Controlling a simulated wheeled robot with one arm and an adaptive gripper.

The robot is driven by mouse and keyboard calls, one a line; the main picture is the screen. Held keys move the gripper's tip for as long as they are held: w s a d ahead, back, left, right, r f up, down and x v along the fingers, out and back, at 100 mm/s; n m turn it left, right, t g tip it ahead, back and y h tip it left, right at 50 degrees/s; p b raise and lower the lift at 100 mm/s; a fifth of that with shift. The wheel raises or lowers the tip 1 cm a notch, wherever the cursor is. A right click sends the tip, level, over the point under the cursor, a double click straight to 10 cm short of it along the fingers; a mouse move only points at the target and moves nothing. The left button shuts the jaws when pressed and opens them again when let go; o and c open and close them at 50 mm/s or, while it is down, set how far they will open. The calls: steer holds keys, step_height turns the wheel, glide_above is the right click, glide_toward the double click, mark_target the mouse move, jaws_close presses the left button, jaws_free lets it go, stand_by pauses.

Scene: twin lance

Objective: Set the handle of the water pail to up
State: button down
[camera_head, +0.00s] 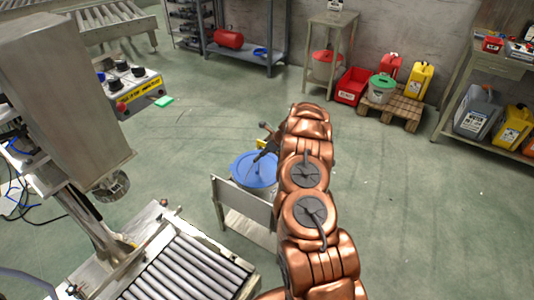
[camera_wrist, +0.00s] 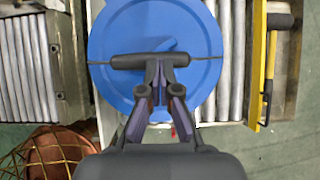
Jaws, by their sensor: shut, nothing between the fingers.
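In the wrist view the pail's lid (camera_wrist: 118,35) fills the upper middle. The pail's handle (camera_wrist: 128,62) is a thin wire with a black grip, crossing near the middle of the lid. I cannot tell its exact tilt from above. My gripper (camera_wrist: 157,68) is shut with nothing held, its fingertips at the grip's near side. Whether they touch it is unclear. In the head view my gripper (camera_head: 260,156) is small and partly dark against the pail.
A roller conveyor (camera_head: 190,270) lies at the lower left, with a grey machine (camera_head: 60,90) above it. Rollers and a yellow bar (camera_wrist: 257,65) flank the pail. A pallet (camera_head: 395,105) with containers and shelves stand at the back. The floor at right is clear.

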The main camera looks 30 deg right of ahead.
steer(key=shift+w+a+r, duration=0.1)
steer(key=shift+w+a, duration=0.15)
steer(key=shift+w, duration=0.25)
